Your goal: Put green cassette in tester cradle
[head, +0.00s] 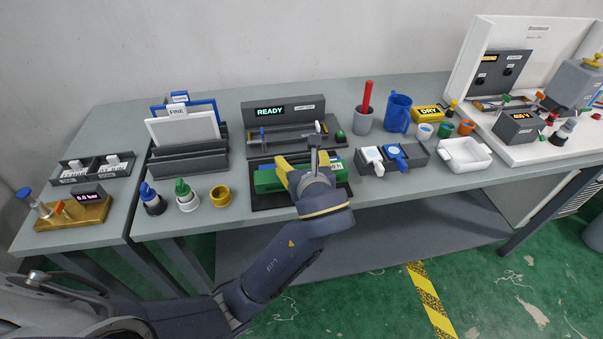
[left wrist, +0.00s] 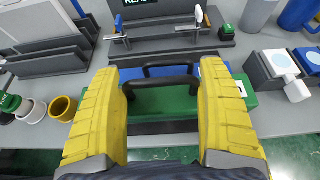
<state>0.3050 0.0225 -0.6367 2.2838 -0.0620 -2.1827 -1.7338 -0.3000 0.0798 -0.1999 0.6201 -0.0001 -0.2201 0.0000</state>
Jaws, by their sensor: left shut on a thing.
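The green cassette (head: 268,181) sits low on a dark base at the front edge of the bench. It also shows in the left wrist view (left wrist: 165,102), with a black handle (left wrist: 160,70) spanning between my fingers. My left gripper (head: 304,162) has its yellow fingers shut on the cassette from above, one at each side of the handle. A blue piece (left wrist: 215,70) shows just behind the cassette. The tester (head: 284,111) with a lit READY display stands behind, and its dark cradle (head: 290,140) lies in front of that panel. My right gripper is not in view.
A file rack (head: 188,160) stands left, with small bottles and a yellow ring (head: 220,196) in front. A dark block with white and blue pieces (head: 392,158), a grey cup (head: 363,120), a blue mug (head: 397,113) and a white tray (head: 465,154) stand right.

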